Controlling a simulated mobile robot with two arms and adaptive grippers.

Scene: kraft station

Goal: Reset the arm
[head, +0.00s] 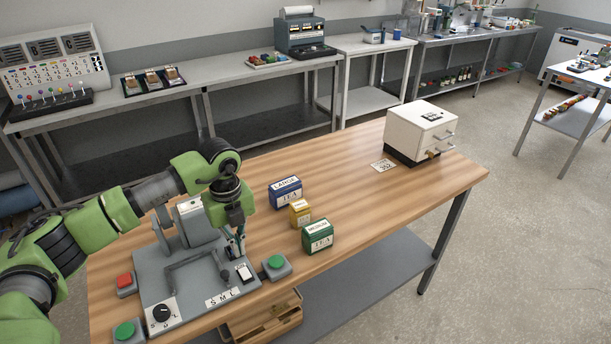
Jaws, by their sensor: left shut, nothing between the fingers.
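My left arm comes in from the left, and its gripper (236,250) points down over the right part of a grey machine plate (185,262). The gripper is shut and empty, close to a black-and-white rocker switch (245,273); I cannot tell whether it touches it. A dark grey bent bar (188,268) lies across the plate. Behind it stands a grey upright block (196,226), partly hidden by my arm. A black dial (162,312) and a strip marked S M L (222,298) are at the plate's front. My right gripper is not in view.
A red button (125,281) and two green buttons (275,262) (125,330) sit around the plate. Blue (286,194), yellow (300,213) and green (318,237) tea boxes stand to the right.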

